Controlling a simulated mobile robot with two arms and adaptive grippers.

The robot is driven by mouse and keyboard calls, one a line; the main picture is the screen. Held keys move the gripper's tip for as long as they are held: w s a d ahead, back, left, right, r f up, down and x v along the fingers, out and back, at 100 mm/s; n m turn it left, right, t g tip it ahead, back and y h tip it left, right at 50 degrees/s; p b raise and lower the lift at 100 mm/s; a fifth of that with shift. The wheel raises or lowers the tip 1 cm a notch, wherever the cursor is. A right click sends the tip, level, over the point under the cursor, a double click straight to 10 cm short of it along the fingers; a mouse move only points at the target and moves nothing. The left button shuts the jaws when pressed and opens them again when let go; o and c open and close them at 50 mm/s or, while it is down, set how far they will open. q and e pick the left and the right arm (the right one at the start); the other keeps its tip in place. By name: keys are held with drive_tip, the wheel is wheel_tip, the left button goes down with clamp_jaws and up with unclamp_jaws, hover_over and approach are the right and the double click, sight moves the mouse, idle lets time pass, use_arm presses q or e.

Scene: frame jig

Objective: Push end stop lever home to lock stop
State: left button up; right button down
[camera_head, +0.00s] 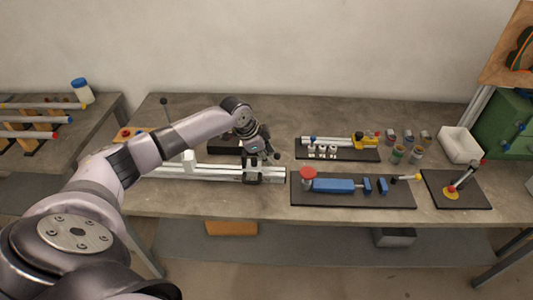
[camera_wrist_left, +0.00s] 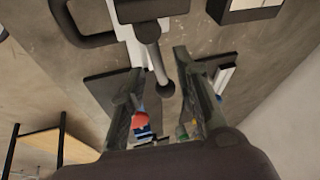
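The end stop is a black block (camera_head: 252,174) on the white rail (camera_head: 215,172), near the rail's right end. In the left wrist view the stop's dark body (camera_wrist_left: 150,10) is at the top, and its grey lever (camera_wrist_left: 153,52) with a dark ball knob (camera_wrist_left: 164,89) points down the picture. My left gripper (camera_head: 262,158) is above the stop in the head view. In the left wrist view its fingers (camera_wrist_left: 157,62) are apart, with the lever between them in the picture. I cannot tell whether they touch it. My right gripper is not in view.
Right of the rail, a dark board (camera_head: 400,200) holds a blue clamp (camera_head: 333,186) with a red knob (camera_head: 308,173). Behind it is another board with a yellow-ended fixture (camera_head: 366,139). Several cups and a white bin (camera_head: 460,145) stand further right. The table's front strip is clear.

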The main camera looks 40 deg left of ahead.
use_arm(q)
drive_tip(key=shift+c, duration=0.3)
clamp_jaws()
idle(0.6)
